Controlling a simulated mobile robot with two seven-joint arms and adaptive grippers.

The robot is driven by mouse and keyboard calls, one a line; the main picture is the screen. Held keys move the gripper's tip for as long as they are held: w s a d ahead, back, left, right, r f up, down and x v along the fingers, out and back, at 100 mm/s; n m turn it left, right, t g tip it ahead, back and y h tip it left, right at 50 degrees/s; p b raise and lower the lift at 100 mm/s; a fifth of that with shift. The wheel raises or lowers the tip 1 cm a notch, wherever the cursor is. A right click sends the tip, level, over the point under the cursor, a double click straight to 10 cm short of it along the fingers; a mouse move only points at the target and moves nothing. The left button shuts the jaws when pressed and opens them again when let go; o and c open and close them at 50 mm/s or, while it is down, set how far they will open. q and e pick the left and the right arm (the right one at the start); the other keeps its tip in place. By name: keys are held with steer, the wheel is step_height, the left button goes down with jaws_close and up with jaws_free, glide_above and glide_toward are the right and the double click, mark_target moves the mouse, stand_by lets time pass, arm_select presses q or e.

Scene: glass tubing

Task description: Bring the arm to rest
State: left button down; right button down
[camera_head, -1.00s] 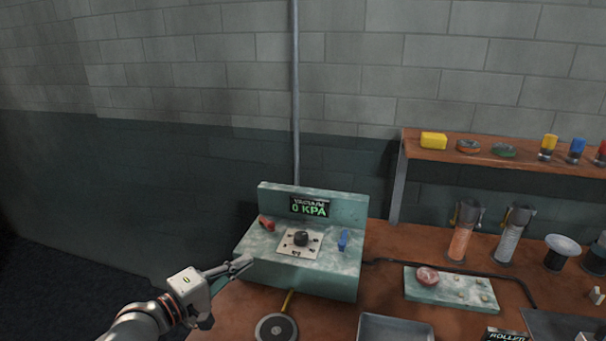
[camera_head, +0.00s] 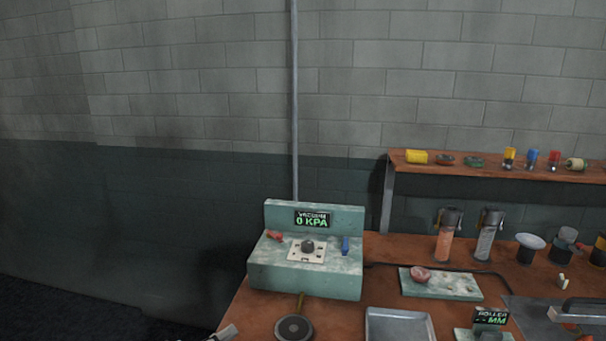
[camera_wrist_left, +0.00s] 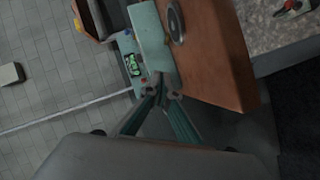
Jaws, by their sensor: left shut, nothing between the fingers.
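My left gripper is almost out of the head view; only a small pale part of it or its wrist (camera_head: 228,332) shows at the bottom edge, left of the bench. In the left wrist view the left gripper (camera_wrist_left: 162,90) has its fingers brought together, shut and empty. Beyond the fingertips, the wrist view shows the bench and the green vacuum box at a tilt. The left arm's links are hidden below the head view. My right gripper does not show in either view.
The green vacuum box (camera_head: 305,278), reading 0 KPA, stands at the left end of the brown bench (camera_head: 250,318). A round dark disc (camera_head: 294,328) and a metal tray (camera_head: 398,325) lie in front. A shelf (camera_head: 400,170) holds small items. The floor left of the bench looks clear.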

arm_select(q)
steer(key=s+a+f+m+g+y, duration=0.2)
steer(key=s+a+f+m+y, duration=0.35)
steer(key=s+f+m, duration=0.35)
steer(key=s+a+m+g+y, duration=0.35)
steer(key=s+a+y, duration=0.45)
steer(key=s+a, duration=0.5)
steer(key=d+f+n+t+h, duration=0.3)
steer(key=d+f+h, duration=0.3)
steer(key=d+f, duration=0.7)
step_height(320, 180, down, 4)
steer(key=shift+d+f, duration=0.1)
steer(key=shift+d, duration=0.1)
